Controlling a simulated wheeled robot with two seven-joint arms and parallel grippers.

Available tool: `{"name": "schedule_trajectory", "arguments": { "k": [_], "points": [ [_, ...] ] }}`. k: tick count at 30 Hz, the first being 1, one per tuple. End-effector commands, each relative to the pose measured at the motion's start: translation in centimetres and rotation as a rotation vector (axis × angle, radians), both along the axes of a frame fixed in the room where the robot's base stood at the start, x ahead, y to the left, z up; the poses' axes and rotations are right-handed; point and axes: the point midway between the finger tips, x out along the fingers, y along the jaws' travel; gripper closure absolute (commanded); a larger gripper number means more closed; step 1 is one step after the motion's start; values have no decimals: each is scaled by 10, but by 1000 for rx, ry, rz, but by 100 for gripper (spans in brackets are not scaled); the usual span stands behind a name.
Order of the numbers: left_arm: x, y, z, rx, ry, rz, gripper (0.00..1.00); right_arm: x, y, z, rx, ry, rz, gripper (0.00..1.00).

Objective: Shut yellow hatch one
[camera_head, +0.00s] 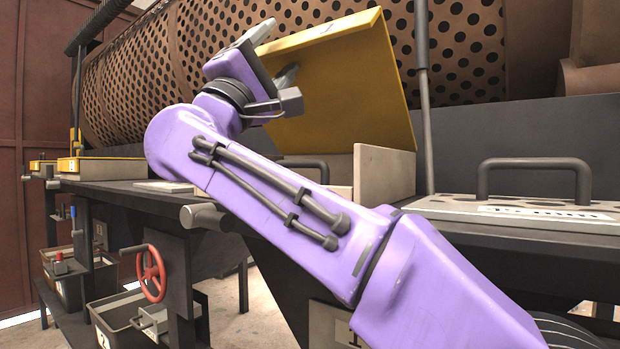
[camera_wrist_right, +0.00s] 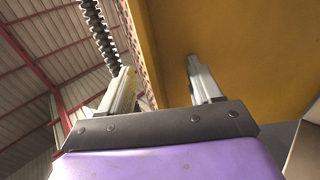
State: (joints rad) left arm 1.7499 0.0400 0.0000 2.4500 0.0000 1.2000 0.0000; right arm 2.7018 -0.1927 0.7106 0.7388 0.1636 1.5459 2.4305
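A yellow hatch (camera_head: 350,95) stands open, its plate raised and tilted up over a box with pale side walls (camera_head: 384,175), in front of the perforated drum. No number is readable on the hatch. My right gripper (camera_head: 278,48) is at the upper left edge of this plate, its fingers spread apart. In the right wrist view the yellow plate (camera_wrist_right: 250,50) fills the upper right. There, one finger of the gripper (camera_wrist_right: 160,68) shows against the plate and the other lies left of its edge. I cannot tell whether either finger touches it. My left gripper is out of view.
Another yellow lid (camera_head: 100,167) lies flat farther left on the dark bench. A grey cover with a dark handle (camera_head: 535,165) is at the right, beside an upright rod (camera_head: 424,100). A red handwheel (camera_head: 151,273) and bins (camera_head: 120,325) are below. My right arm hides part of the bench.

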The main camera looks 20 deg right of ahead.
Motion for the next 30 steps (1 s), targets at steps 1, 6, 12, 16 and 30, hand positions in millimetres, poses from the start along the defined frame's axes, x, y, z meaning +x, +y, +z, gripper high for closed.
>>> {"name": "schedule_trajectory", "arguments": {
  "k": [1,6,12,16,30],
  "points": [
    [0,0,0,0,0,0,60,0,0,0,-1,-1,0,36],
    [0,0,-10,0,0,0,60,-4,5,-9,-1,-2,2,36],
    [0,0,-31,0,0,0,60,-14,17,-28,-1,-2,1,36],
    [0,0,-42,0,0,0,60,-20,26,-40,-1,-2,1,36],
    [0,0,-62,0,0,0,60,-34,43,-58,0,-2,0,36]
  ]
}}
